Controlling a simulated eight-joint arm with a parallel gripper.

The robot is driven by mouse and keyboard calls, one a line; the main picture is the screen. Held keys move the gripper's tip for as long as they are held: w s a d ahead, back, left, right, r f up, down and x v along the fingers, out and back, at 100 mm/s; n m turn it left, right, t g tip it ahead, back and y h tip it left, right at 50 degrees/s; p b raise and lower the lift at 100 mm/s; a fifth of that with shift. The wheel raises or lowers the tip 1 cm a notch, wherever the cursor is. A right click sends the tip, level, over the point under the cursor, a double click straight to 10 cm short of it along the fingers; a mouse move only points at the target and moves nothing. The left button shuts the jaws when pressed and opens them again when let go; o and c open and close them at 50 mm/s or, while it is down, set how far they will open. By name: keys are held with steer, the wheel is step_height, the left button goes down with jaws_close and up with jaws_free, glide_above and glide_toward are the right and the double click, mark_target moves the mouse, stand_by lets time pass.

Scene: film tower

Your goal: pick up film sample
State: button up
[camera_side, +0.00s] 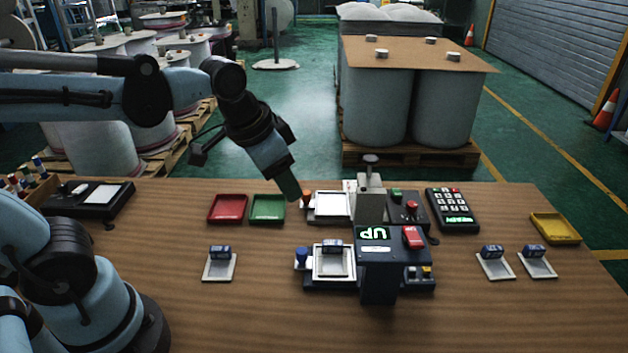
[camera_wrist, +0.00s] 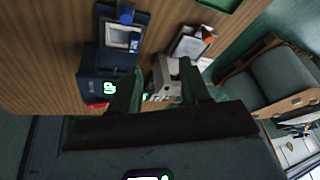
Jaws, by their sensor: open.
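Several film samples, pale grey squares with dark blue grips, are in the side view. One film sample (camera_side: 219,268) lies on the bare table at the left. Another sample (camera_side: 334,262) sits on the plate of the dark machine (camera_side: 385,248) with the green "UP" display. It also shows on the machine in the wrist view (camera_wrist: 120,38). Two more samples, a nearer one (camera_side: 495,267) and one beside it (camera_side: 538,267), lie at the right. My gripper (camera_side: 292,196) is open and empty, raised above the back of the table near the green tray, apart from every sample. Its fingers show in the wrist view (camera_wrist: 161,68).
A red tray (camera_side: 228,221) and a green tray (camera_side: 268,220) are at the back left; a yellow tray (camera_side: 556,240) is at the far right. A white-plated device (camera_side: 331,220), a keypad (camera_side: 452,221) and a flat dark device (camera_side: 75,205) stand along the back. The front table is clear.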

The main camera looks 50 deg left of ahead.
steer(key=w+d+m+g, duration=0.4)
steer(key=w+d+m, duration=0.1)
steer(key=w+d, duration=0.1)
glide_above(332, 243)
steer(key=shift+m+g, duration=0.3)
steer(key=shift+m, duration=0.1)
steer(key=f, duration=0.7)
steer(key=shift+w+d+f, duration=0.2)
steer(key=shift+w+f, duration=0.15)
steer(key=shift+s+a+f, duration=0.1)
steer(key=shift+s+f, duration=0.05)
steer(key=shift+f, duration=1.2)
steer(key=shift+s+a+f, duration=0.1)
steer(key=shift+f, duration=1.2)
steer(key=shift+c, duration=0.2)
jaws_close()
